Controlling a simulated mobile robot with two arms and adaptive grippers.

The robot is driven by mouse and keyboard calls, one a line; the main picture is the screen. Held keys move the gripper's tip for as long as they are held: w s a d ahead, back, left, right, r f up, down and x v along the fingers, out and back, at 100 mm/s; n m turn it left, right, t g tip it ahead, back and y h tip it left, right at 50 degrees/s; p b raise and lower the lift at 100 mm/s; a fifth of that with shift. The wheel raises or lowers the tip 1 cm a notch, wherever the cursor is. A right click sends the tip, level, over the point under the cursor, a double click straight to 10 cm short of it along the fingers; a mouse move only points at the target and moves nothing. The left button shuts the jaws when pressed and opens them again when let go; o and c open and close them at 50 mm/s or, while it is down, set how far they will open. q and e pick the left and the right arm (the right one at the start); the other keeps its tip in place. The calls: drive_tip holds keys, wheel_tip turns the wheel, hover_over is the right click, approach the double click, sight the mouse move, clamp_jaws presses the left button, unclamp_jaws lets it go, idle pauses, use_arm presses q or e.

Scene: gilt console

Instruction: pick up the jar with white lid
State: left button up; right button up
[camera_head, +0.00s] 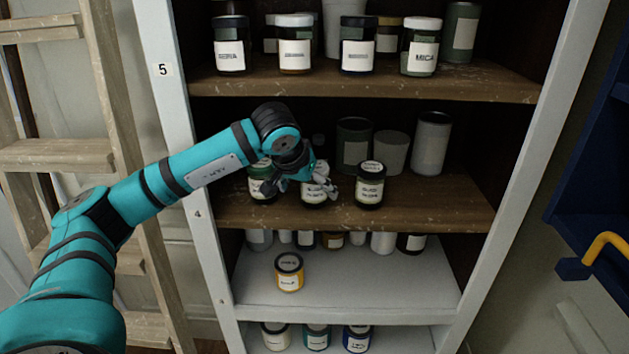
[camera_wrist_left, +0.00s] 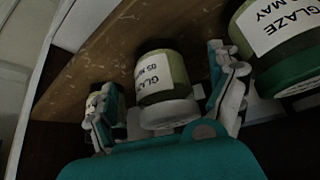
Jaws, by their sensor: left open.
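The jar with the white lid (camera_wrist_left: 168,113) stands on the middle shelf, between the spread fingers of my left gripper (camera_wrist_left: 165,98) in the left wrist view. Its label reads GLAZE, and it appears upside down there. In the head view my left gripper (camera_head: 300,181) reaches in front of this jar (camera_head: 314,197) and hides most of its upper part. The fingers are open, one on each side of it, with gaps visible. My right gripper is not in view.
A green-lidded jar (camera_head: 261,184) stands close on the left; it also shows in the wrist view (camera_wrist_left: 285,45). A dark jar (camera_head: 370,186) stands to the right. Taller containers (camera_head: 431,142) stand behind. The upper shelf (camera_head: 480,87) is above my arm; a yellow jar (camera_head: 290,274) is below.

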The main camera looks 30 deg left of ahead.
use_arm(q)
drive_tip(key=w, duration=0.1)
drive_tip(key=w+p, duration=0.1)
drive_tip(key=w, duration=0.1)
drive_tip(key=w+p, duration=0.1)
drive_tip(key=w, duration=0.1)
drive_tip(key=shift+a+f, duration=0.1)
drive_tip(key=shift+a, duration=0.25)
drive_tip(key=shift+w+f+p, duration=0.15)
drive_tip(key=shift+f+p, duration=0.2)
drive_tip(key=shift+f, duration=0.1)
drive_tip(key=shift+c, duration=0.2)
drive_tip(key=c, duration=1.5)
